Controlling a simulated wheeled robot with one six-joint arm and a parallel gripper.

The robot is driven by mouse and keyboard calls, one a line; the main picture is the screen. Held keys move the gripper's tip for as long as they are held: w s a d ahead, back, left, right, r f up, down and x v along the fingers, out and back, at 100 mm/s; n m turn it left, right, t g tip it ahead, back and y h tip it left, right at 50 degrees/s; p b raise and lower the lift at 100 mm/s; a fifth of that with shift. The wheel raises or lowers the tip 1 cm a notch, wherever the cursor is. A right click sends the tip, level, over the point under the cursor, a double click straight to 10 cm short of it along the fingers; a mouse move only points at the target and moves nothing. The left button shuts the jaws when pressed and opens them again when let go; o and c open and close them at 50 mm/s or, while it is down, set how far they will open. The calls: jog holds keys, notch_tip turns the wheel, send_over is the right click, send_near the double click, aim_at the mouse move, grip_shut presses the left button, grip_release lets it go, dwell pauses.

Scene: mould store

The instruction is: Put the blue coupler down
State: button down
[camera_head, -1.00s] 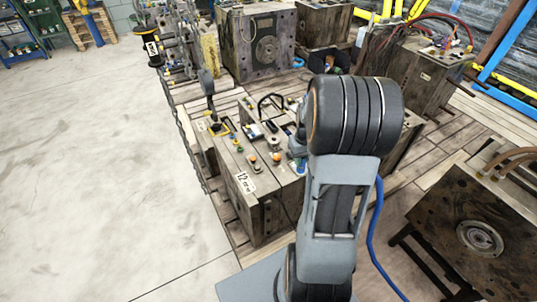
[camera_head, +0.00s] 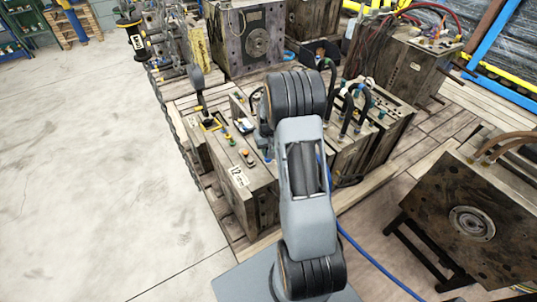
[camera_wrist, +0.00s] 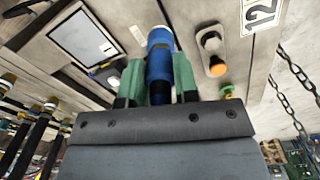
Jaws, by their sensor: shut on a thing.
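The blue coupler (camera_wrist: 160,62) shows in the wrist view, upright in the picture with a pale end at the top. My gripper (camera_wrist: 158,78) has its green fingers on either side of it and is shut on it. The coupler's lower part runs down to the dark gripper body. In the head view my arm hides the gripper and the coupler. Behind the coupler is the face of the mould marked 12 (camera_head: 240,195); I cannot tell whether the coupler touches it.
In the wrist view an orange-topped button (camera_wrist: 213,52) sits close right of the coupler, and a framed pale panel (camera_wrist: 83,38) lies left. Dark hoses (camera_head: 350,108) stand up right of my arm in the head view. Clear floor (camera_head: 90,180) lies left.

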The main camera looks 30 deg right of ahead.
jog(key=shift+f, duration=1.3)
jog(key=shift+f, duration=0.1)
jog(key=shift+f+b, duration=0.15)
jog(key=shift+b, duration=0.15)
jog(key=c, duration=0.9)
grip_release()
jog(key=shift+o, duration=0.2)
